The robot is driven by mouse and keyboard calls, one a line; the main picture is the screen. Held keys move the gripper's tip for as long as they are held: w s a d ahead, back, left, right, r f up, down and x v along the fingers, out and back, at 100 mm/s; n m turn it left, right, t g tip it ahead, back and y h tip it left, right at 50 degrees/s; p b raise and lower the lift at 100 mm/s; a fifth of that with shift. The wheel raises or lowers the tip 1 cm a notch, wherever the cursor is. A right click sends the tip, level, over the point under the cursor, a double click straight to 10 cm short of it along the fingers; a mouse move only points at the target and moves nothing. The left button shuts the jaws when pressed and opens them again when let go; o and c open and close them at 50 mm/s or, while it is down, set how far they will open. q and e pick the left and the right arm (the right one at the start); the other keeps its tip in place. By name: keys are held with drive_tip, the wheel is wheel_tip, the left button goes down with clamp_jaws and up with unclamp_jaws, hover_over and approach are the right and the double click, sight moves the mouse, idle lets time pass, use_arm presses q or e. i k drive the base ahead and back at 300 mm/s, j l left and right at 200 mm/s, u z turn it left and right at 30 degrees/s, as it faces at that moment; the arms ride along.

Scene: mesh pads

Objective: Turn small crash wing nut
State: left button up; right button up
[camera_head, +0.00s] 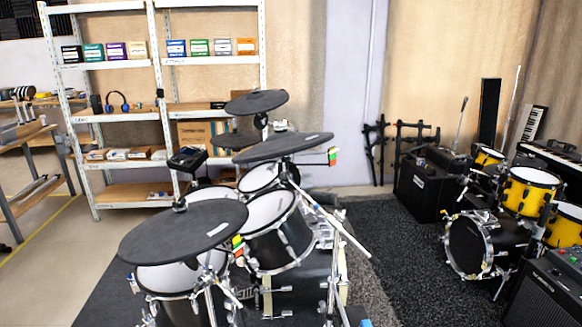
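A black electronic drum kit with mesh drum pads stands in the middle foreground. A large dark cymbal pad (185,231) is nearest, at the lower left of the kit. A second dark cymbal pad (283,147) sits further back, tilted slightly. A smaller round dark cymbal pad (256,102) stands highest at the back, with another dark pad (233,140) below it. I cannot tell which one is the small crash. Its wing nut is too small to make out. Neither of my grippers is in view.
Mesh drum pads (271,210) and metal stands crowd beneath the cymbals. White shelves (155,63) with boxes stand behind at left. A yellow drum kit (531,190), a black amplifier (425,183) and a keyboard are at right. Dark carpet (400,240) between the kits is clear.

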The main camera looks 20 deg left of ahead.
sight(281, 129)
drive_tip(key=i+l+u, duration=0.1)
drive_tip(key=u, duration=0.3)
drive_tip(key=l+u, duration=0.35)
drive_tip(key=i+l+u, duration=0.1)
drive_tip(key=u, duration=0.3)
drive_tip(key=l+u, duration=0.45)
drive_tip(key=l, duration=0.45)
drive_tip(key=k+l+u, duration=0.15)
drive_tip(key=l, duration=0.4)
drive_tip(key=l+u, duration=0.1)
drive_tip(key=l, duration=0.45)
drive_tip(key=k+l+u, duration=0.1)
drive_tip(key=l, duration=0.45)
drive_tip(key=k, duration=0.05)
